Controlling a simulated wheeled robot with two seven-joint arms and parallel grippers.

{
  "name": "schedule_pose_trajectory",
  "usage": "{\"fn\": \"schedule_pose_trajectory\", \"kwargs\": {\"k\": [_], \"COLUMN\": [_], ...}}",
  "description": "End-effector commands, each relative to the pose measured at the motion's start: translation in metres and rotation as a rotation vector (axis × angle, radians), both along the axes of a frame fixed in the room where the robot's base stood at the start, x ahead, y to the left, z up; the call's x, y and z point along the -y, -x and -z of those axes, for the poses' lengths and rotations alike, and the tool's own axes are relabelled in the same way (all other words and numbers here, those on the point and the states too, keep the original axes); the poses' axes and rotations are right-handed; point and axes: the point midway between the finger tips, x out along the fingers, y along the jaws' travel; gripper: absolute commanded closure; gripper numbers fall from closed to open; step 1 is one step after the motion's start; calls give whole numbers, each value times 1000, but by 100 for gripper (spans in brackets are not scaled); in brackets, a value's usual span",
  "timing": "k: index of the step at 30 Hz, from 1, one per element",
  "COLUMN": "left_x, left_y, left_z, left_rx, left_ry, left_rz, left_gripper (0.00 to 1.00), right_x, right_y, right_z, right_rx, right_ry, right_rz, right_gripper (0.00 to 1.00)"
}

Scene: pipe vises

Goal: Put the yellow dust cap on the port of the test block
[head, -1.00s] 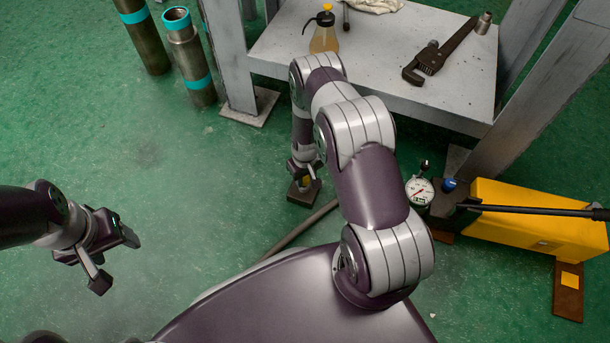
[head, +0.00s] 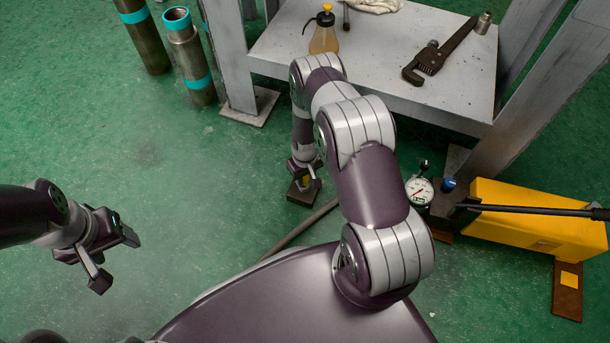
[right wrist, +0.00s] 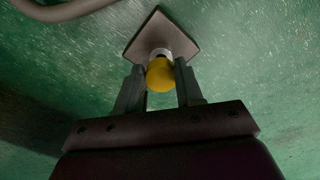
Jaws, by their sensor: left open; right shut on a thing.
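The yellow dust cap (right wrist: 160,76) is between the fingers of my right gripper (right wrist: 160,86) in the right wrist view. The gripper is shut on it. Just beyond the cap, a pale metal port (right wrist: 160,54) shows on the brown test block (right wrist: 152,32). The cap overlaps the port in line with it; I cannot tell whether it is seated. In the head view my right gripper (head: 304,172) is over the test block (head: 303,195) on the floor, with a little yellow visible. My left gripper (head: 115,260) is open and empty above bare floor.
A hose (head: 300,228) runs along the floor near the block. A yellow pump (head: 540,225) with a gauge (head: 419,191) stands at right. A grey bench (head: 370,60) holds a wrench (head: 440,52) and an oil bottle (head: 324,32).

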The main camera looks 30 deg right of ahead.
Motion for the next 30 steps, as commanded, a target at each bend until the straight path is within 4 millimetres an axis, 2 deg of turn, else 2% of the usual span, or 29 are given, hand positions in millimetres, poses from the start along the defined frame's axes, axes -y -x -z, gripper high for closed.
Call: {"fn": "schedule_pose_trajectory", "kwargs": {"k": [17, 30], "left_x": [0, 0], "left_y": [0, 0], "left_z": [-1, 8], "left_rx": [0, 0], "left_ry": [0, 0], "left_rz": [0, 0], "left_gripper": [38, 38], "right_x": [0, 0], "right_y": [0, 0], "right_z": [0, 11], "right_rx": [0, 0], "right_ry": [0, 0], "right_rz": [0, 0], "right_gripper": [93, 93]}}
